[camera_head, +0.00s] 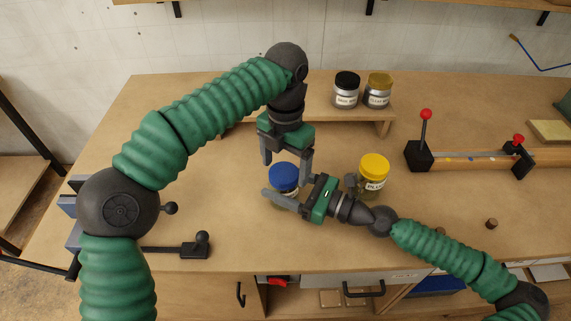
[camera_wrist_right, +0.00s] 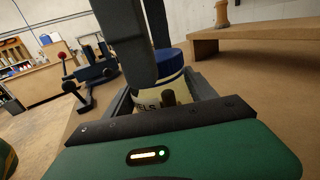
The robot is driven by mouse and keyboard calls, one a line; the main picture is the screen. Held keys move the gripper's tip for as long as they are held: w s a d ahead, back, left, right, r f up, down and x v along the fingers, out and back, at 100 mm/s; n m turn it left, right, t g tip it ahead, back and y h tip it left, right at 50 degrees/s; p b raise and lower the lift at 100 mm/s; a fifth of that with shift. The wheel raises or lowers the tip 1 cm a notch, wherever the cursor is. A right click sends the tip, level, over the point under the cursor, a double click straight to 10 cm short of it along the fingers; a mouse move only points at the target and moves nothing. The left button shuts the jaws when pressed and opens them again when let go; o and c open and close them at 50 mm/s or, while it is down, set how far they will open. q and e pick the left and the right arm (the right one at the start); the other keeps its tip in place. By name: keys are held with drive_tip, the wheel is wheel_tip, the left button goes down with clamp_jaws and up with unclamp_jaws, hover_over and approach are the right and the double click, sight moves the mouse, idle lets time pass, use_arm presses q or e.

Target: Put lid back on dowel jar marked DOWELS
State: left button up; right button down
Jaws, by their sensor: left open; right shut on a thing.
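The jar (camera_wrist_right: 147,104) has a pale label whose visible letters read "ELS"; the rest is hidden. A blue lid (camera_head: 284,175) sits at the jar's top, and the lid also shows in the right wrist view (camera_wrist_right: 171,62). I cannot tell whether it is fully seated. My right gripper (camera_head: 287,193) is shut on the jar's body from the right, below the lid. My left gripper (camera_head: 286,158) is open and points down from above, its fingers close to the lid. In the right wrist view, dark fingers of the left gripper (camera_wrist_right: 133,45) partly cover the lid.
A yellow-lidded jar (camera_head: 374,174) stands right of the grippers, close to my right wrist. A raised shelf (camera_head: 325,119) at the back carries a black-lidded jar (camera_head: 346,91) and a gold-lidded jar (camera_head: 378,91). A clamp (camera_head: 420,155) stands at right.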

use_arm(q)
drive_tip(key=shift+r, duration=0.1)
drive_tip(key=shift+r, duration=2.15)
drive_tip(key=shift+c, duration=0.3)
